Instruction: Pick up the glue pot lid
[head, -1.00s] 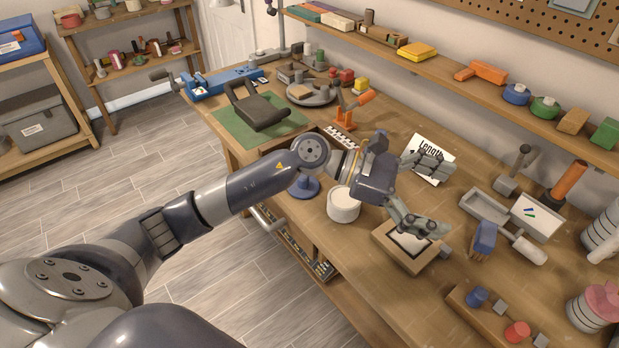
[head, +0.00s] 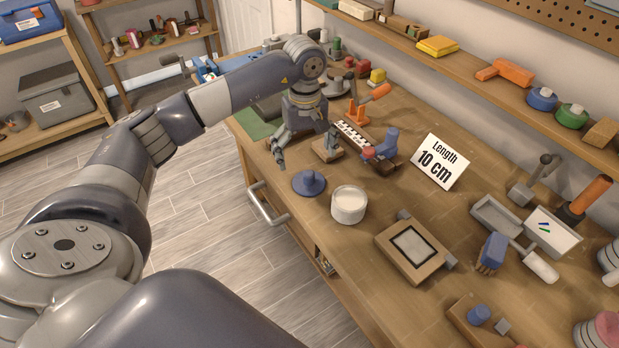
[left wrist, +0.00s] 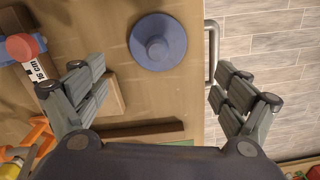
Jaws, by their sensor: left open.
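The glue pot lid, a blue disc with a round knob (head: 309,183), lies flat on the workbench near its front edge. It also shows in the left wrist view (left wrist: 158,42), at the top middle, beyond the fingertips. The open white pot (head: 348,205) stands just right of it, filled with something pale. My left gripper (head: 305,152) is open and empty, pointing down above the bench just behind the lid. In the left wrist view its fingers (left wrist: 160,92) are spread wide, with the lid lying between their lines. My right gripper is not in view.
A small wooden block (head: 327,150) and a blue-and-red tool (head: 381,151) lie behind the lid. A "Length 10 cm" card (head: 442,162) and a wooden frame (head: 414,250) are to the right. A drawer handle (head: 268,206) juts from the bench front.

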